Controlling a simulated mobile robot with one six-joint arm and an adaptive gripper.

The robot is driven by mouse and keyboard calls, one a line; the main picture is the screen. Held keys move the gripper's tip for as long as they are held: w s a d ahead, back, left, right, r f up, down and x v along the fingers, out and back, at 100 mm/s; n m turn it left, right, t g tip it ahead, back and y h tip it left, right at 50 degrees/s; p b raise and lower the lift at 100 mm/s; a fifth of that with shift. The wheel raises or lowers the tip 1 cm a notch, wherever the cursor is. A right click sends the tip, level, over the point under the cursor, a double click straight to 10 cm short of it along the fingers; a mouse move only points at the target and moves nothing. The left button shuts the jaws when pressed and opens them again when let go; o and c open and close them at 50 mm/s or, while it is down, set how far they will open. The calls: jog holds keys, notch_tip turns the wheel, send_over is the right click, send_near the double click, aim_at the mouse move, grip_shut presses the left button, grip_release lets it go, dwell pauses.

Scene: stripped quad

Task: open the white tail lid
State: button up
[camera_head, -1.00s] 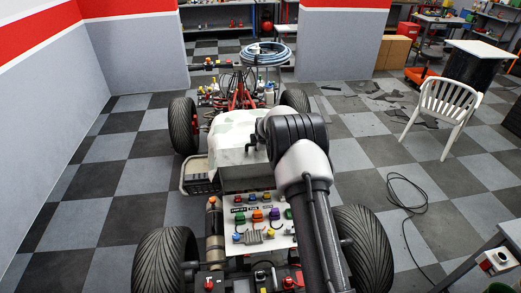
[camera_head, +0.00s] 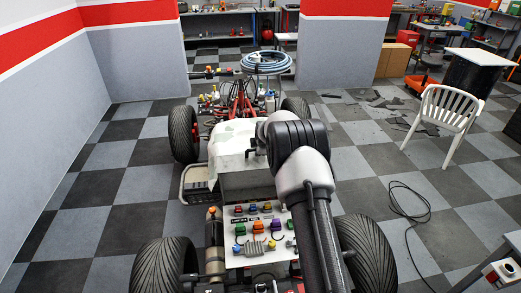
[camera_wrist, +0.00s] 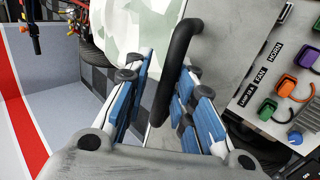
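The white tail lid (camera_head: 231,137) with faint grey-green patches lies on top of the grey rear box of the stripped quad. Its patched surface also shows at the top of the wrist view (camera_wrist: 130,25). A black bar handle (camera_wrist: 178,65) stands out in the wrist view. It also shows small beside my arm in the head view (camera_head: 250,151). My gripper (camera_wrist: 163,95) has its blue-and-white fingers apart, one on each side of the handle. A gap shows on the left; contact on the right is unclear. The lid looks closed.
A white chair (camera_head: 443,110) and a loose black cable (camera_head: 405,205) are on the right. The checkered floor at left is clear.

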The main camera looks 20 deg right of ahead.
jog(key=shift+f, duration=0.15)
jog(key=shift+s, duration=0.1)
jog(key=v, duration=1.2)
jog(key=shift+a, duration=0.1)
jog(key=s+a+r+m+b, duration=0.2)
jog(key=s+a+r, duration=0.2)
jog(key=s, duration=0.3)
jog(key=s+a+r+m+g+y+b, duration=0.1)
jog(key=s+a+r+m, duration=0.2)
jog(key=s+a, duration=0.3)
jog(key=s+a+r+m+b, duration=0.2)
jog(key=s+a+r, duration=0.15)
jog(key=s, duration=0.35)
jog(key=s+a+f+m+g+b, duration=0.1)
jog(key=s+a+f+m, duration=0.1)
jog(key=s, duration=1)
jog(key=s+a+f+m+g+y+b, duration=0.1)
jog(key=s+a+f+m+b, duration=0.1)
jog(key=s, duration=1.1)
jog(key=a+f+m, duration=0.1)
jog(key=a+m, duration=0.1)
jog(key=m, duration=0.1)
jog(key=shift+s+f+m+b, duration=0.2)
jog(key=shift+f+m+b, duration=0.1)
jog(key=shift+m, duration=0.1)
